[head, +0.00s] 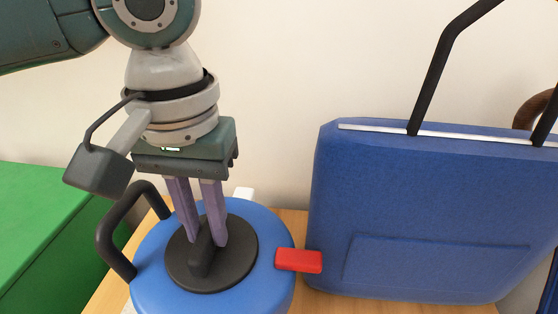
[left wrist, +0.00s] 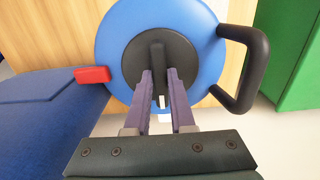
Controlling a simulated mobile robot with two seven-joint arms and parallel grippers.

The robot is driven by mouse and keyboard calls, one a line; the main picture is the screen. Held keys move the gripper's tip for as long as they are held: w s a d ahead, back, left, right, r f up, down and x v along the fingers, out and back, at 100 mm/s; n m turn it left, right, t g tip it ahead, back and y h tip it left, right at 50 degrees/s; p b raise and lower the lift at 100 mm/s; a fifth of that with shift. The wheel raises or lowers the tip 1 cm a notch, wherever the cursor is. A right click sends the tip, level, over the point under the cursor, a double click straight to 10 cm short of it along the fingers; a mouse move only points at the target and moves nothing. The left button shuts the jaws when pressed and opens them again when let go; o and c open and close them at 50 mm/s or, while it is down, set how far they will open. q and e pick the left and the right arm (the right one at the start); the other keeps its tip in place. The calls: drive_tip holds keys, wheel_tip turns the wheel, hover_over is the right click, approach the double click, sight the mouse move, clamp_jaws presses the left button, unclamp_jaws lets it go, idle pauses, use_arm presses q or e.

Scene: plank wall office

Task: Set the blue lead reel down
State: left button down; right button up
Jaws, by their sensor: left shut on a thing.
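The blue lead reel (head: 270,235) is round, with a dark hub, a raised black grip bar (head: 201,259), a black loop handle (head: 112,235) and a red block (head: 298,260) at its edge. My left gripper (head: 206,240) reaches down from above and is shut on the grip bar at the hub. The left wrist view shows the reel (left wrist: 207,55) with both purple fingers (left wrist: 160,80) at the bar. The reel is over or on a wooden surface (head: 292,222); whether its underside touches is hidden. My right gripper is not in view.
A large blue case (head: 430,220) with a black handle stands close to the right of the reel, near the red block. A green box (head: 35,215) is at the left. A pale wall (head: 270,90) rises behind. Little bare wood shows between these things.

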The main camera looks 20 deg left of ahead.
sight(212, 245)
use_arm(q)
drive_tip(key=f+b, duration=0.1)
drive_tip(key=f, duration=0.1)
drive_tip(key=f+b, duration=0.2)
drive_tip(key=shift+w+f, duration=0.2)
drive_tip(key=shift+f, duration=0.1)
drive_tip(key=shift+b, duration=0.3)
drive_tip(key=shift+r, duration=0.15)
drive_tip(key=c, duration=0.8)
unclamp_jaws()
drive_tip(key=shift+a, duration=0.1)
drive_tip(key=shift+o, duration=0.2)
